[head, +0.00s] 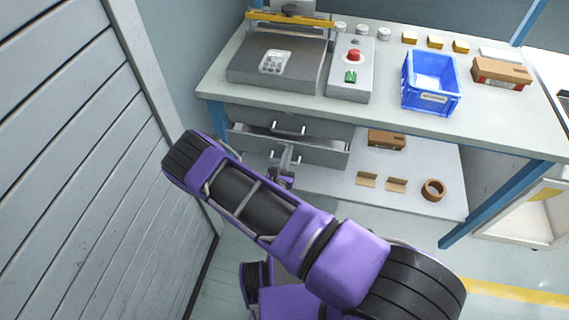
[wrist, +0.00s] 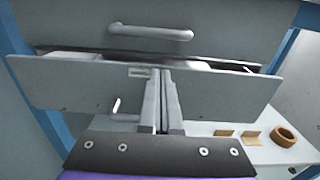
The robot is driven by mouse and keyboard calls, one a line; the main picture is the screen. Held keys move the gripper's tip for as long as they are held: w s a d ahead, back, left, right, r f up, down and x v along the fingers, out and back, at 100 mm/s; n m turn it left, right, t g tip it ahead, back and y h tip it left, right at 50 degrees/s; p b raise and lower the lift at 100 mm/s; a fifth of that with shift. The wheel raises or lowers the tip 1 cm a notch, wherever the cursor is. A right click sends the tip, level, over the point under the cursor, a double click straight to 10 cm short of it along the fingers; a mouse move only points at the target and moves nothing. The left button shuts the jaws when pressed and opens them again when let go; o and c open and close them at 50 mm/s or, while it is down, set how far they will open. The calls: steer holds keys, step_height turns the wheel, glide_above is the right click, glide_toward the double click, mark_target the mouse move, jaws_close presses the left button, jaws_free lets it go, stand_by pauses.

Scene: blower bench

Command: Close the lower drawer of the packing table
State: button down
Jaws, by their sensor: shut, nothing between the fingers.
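The packing table (head: 385,108) has two grey drawers under its left side. The upper drawer (wrist: 205,15) is shut, with a bar handle (wrist: 150,32). The lower drawer (head: 327,153) stands partly open; its front panel (wrist: 75,88) sticks out and a dark gap shows behind its top edge. Part of its handle (wrist: 117,110) shows left of my fingers; the rest is hidden by them. My gripper (head: 287,152) is shut and empty in front of the middle of the lower drawer's front, in the wrist view (wrist: 158,75) too. I cannot tell whether the fingertips touch the panel.
A low shelf right of the drawers holds a cardboard box (head: 386,139), brown brackets (head: 367,179) and a tape roll (head: 433,190). A blue crate (head: 431,82) stands on the tabletop. A slatted grey wall (head: 75,150) is close on the left; blue table legs (head: 500,205) flank the space.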

mark_target(290, 143)
steer(key=shift+w+d, duration=0.15)
steer(key=shift+w, duration=0.25)
steer(key=b+x, duration=0.1)
steer(key=x, duration=0.3)
steer(key=shift+w+d, duration=0.1)
steer(key=shift+w, duration=0.15)
steer(key=shift+r, duration=0.2)
steer(key=shift+w, duration=0.1)
